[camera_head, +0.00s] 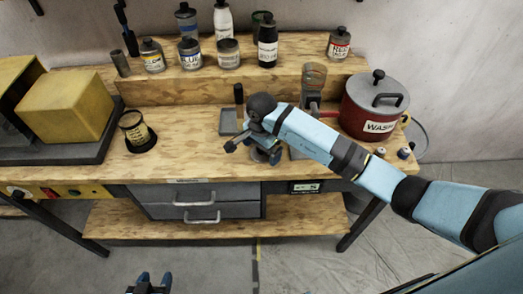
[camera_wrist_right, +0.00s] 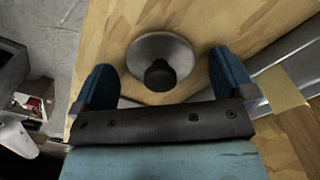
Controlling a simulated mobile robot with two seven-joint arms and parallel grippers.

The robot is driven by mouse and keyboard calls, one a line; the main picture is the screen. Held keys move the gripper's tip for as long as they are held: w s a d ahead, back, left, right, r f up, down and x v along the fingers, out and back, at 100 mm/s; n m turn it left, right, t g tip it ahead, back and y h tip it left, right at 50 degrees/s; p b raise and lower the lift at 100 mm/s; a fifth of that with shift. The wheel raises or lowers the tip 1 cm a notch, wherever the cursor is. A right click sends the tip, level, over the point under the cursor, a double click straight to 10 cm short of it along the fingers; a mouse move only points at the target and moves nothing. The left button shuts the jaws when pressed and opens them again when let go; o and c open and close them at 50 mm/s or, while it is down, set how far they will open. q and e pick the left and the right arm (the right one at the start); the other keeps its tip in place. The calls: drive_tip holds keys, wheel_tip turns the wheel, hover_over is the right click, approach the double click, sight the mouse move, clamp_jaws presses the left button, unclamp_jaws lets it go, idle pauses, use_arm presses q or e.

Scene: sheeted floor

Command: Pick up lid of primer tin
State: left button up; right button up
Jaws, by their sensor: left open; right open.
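A round grey metal lid (camera_wrist_right: 150,50) with a black knob (camera_wrist_right: 160,76) lies on the wooden workbench in the right wrist view. My right gripper (camera_wrist_right: 165,72) is open, with its two blue fingers on either side of the knob and apart from it. In the head view my right gripper (camera_head: 254,152) is over the front middle of the bench, and it mostly hides the lid there. My left gripper (camera_head: 150,284) is open and empty, low at the bottom edge, away from the bench. I cannot tell which tin is the primer tin.
A raised wooden shelf (camera_head: 290,80) holds several labelled tins and bottles. A red WASH pot (camera_head: 368,115) stands at the right. A black mesh cup (camera_head: 137,130) and a yellow block (camera_head: 66,106) are at the left. Grey drawers (camera_head: 195,200) hang under the bench.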

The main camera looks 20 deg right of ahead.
drive_tip(key=c, duration=1)
drive_tip(key=shift+r, duration=0.15)
